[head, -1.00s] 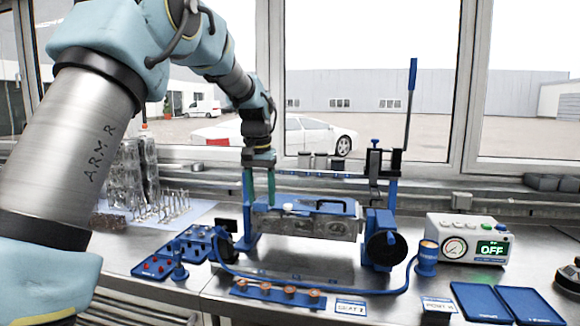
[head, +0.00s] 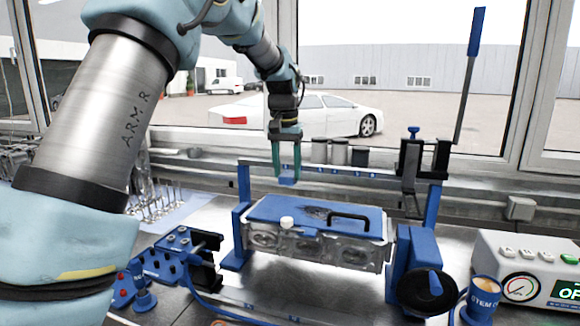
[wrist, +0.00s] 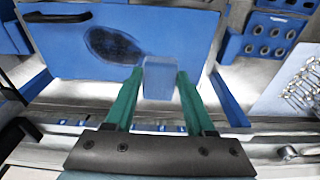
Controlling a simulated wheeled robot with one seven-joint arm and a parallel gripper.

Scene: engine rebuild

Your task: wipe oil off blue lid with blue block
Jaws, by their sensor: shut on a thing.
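The blue lid (head: 290,214) lies flat on top of the metal cylinder head (head: 300,250), held in a blue stand. In the wrist view the oil patch (wrist: 113,44) is a dark oval on the lid (wrist: 165,35). My gripper (head: 287,176) is shut on the blue block (head: 288,181), above the lid's back edge and apart from it. In the wrist view the block (wrist: 158,78) sits between green fingers, beside the oil patch.
The blue stand's left post (head: 241,212) and the clamp with a long lever (head: 470,75) rise beside the lid. A gauge box (head: 530,280) stands at the right. Several valves (head: 160,203) stand at the left. The space above the lid is clear.

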